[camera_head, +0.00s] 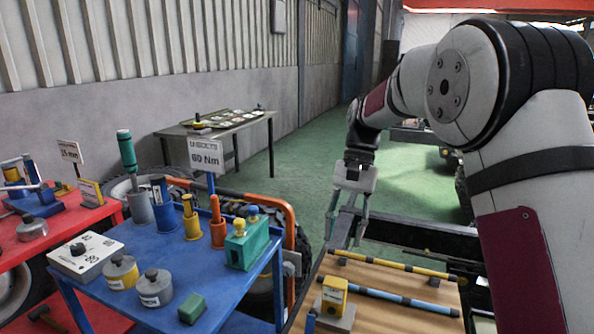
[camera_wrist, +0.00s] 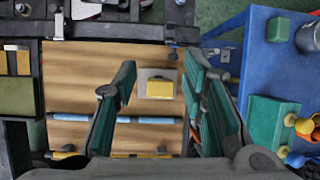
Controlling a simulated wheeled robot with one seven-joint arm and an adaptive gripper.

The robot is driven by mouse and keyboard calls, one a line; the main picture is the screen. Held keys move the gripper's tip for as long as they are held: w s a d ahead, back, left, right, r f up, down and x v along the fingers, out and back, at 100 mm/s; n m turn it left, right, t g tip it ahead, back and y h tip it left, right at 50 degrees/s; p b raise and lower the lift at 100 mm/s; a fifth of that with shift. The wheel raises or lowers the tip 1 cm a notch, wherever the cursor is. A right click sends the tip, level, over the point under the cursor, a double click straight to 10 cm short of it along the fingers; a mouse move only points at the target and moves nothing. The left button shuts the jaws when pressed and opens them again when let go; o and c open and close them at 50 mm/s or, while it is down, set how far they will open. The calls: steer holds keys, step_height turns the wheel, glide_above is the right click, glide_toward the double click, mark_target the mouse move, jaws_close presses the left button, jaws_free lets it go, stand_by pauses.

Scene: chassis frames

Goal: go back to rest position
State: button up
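My gripper (camera_head: 347,215) hangs from my arm above the wooden board, to the right of the blue cart. In the wrist view my gripper (camera_wrist: 165,100) shows two green-padded fingers spread wide with nothing held between them. Below and beyond the fingertips, a yellow block (camera_wrist: 160,89) sits on a grey plate on the wooden board (camera_wrist: 75,85). In the head view the yellow block (camera_head: 335,291) stands near the left side of the wooden board (camera_head: 385,316).
A blue cart (camera_head: 225,285) at left carries sockets, tools, grey and yellow weights and a green block (camera_head: 192,308). Blue and yellow rods (camera_head: 390,299) lie across the board. A red table (camera_head: 62,232) is far left. A table with a tray (camera_head: 232,119) stands behind. Green floor is open beyond.

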steer(key=s+d+r+n+t+h+p, duration=0.1)
steer(key=s+d+r+t+p, duration=0.15)
steer(key=s+r, duration=0.5)
steer(key=s+d+r+n+t+p, duration=0.1)
steer(key=s+d+r+t, duration=0.3)
steer(key=s, duration=0.6)
steer(key=s+d+n+t+h+p, duration=0.1)
steer(key=s+d+t+p, duration=0.1)
steer(key=s, duration=1.3)
steer(key=shift+s+d+n+p, duration=0.15)
steer(key=shift+s+n+p, duration=0.15)
steer(key=shift+n+p, duration=0.15)
